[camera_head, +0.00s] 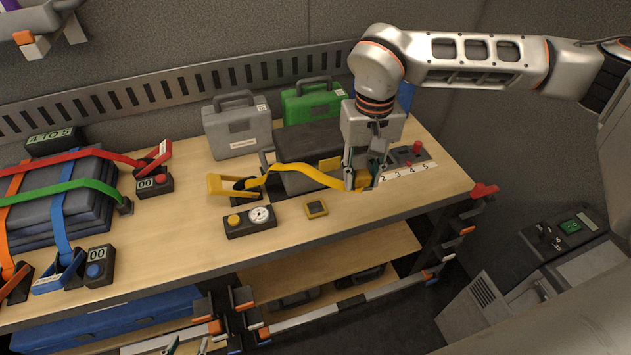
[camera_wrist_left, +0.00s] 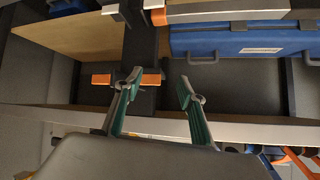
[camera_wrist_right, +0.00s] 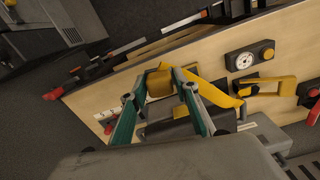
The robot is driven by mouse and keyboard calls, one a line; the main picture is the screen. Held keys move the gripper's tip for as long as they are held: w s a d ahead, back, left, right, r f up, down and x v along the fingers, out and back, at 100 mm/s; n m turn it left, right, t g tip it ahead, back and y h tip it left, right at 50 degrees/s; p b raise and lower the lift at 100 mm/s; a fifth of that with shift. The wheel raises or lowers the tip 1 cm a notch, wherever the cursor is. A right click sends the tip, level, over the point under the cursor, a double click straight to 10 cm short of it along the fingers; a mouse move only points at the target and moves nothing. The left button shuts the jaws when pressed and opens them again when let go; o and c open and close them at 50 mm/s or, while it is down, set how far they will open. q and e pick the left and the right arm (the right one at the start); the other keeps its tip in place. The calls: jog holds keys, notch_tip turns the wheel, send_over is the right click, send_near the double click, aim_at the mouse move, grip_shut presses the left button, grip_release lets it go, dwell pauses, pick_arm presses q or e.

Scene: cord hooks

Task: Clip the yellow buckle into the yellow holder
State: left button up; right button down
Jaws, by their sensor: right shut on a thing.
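The yellow buckle (camera_head: 362,181) is the block at the end of a yellow strap (camera_head: 300,170). My right gripper (camera_head: 361,174) is shut on it above the table's right part; the buckle also shows between the fingertips in the right wrist view (camera_wrist_right: 159,84). The strap runs left across a dark case (camera_head: 300,146) to a yellow lever (camera_head: 218,184) on a black base. A yellow patch (camera_head: 329,163) shows at the dark case; I cannot tell whether this is the yellow holder. My left gripper (camera_wrist_left: 155,88) is open and empty, low before the table's front edge.
A numbered switch panel (camera_head: 407,163) lies right of my right gripper. Grey (camera_head: 238,128) and green (camera_head: 314,102) cases stand behind. Strapped cases (camera_head: 60,200) fill the left.

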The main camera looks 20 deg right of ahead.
pick_arm(q)
jog(key=shift+w+d+r+b, duration=0.3)
jog(key=shift+w+b, duration=0.1)
jog(key=shift+b, duration=0.1)
pick_arm(e)
jog(key=w+a+f+m, duration=0.7)
jog(key=w+f+m, duration=0.2)
jog(key=m, duration=0.7)
jog(key=shift+w+a+f, duration=0.15)
jog(key=shift+f, duration=0.1)
pick_arm(q)
jog(key=shift+s+f, duration=0.1)
jog(key=shift+f, duration=0.25)
pick_arm(e)
jog(key=shift+f, duration=0.15)
